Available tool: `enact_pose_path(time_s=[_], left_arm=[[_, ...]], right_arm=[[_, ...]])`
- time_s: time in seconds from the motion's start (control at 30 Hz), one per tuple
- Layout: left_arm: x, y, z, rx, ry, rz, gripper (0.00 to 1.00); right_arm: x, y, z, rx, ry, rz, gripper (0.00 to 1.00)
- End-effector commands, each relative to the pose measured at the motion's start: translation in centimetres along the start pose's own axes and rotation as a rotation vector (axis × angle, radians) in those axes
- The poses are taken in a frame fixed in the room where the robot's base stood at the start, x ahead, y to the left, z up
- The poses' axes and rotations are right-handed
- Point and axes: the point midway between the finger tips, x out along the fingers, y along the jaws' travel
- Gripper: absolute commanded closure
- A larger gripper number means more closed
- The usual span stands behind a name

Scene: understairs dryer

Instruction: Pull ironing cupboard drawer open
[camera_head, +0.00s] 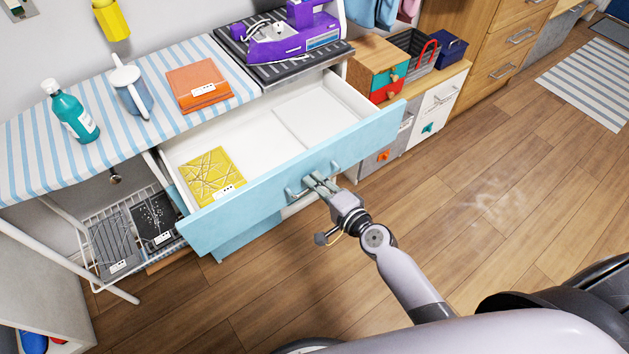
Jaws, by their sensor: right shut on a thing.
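The ironing cupboard drawer (262,192) has a light blue front and a white inside, and it stands pulled well out from under the ironing board. A yellow patterned packet (208,176) lies inside at the left; the rest of the drawer is mostly empty. The drawer's metal handle (293,193) is at the middle of its front. My right gripper (318,184) is at this handle, shut on it; the fingers partly hide it. My left gripper is not in view.
The striped ironing board (45,150) holds a teal bottle (71,112), a jug (131,88), an orange packet (198,84) and a purple iron (290,35). A wire basket (130,232) is below left. A low white cabinet (437,104) stands right. The wooden floor (480,190) at right is clear.

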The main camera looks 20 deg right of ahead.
Motion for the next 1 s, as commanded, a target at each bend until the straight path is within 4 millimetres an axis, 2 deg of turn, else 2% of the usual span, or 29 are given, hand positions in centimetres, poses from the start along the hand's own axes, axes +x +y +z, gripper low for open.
enact_pose_path(time_s=[0.27,0.3,0.43,0.73,0.87,1.0], left_arm=[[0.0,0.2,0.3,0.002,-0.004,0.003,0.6],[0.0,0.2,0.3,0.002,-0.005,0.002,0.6],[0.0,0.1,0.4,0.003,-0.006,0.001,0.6],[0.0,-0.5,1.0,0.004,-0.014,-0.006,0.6],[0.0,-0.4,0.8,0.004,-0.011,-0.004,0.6],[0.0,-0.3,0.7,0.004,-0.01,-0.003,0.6]], right_arm=[[0.0,0.1,0.0,0.0,-0.001,0.002,1.0],[0.0,0.1,0.0,0.0,-0.001,0.002,0.9],[0.0,0.1,0.0,0.0,-0.001,0.001,0.82],[-0.1,0.0,0.0,0.0,-0.001,0.001,0.82],[-1.2,0.1,-0.1,-0.002,0.0,0.002,0.82],[-3.9,0.2,0.0,-0.003,-0.002,0.005,0.82]])
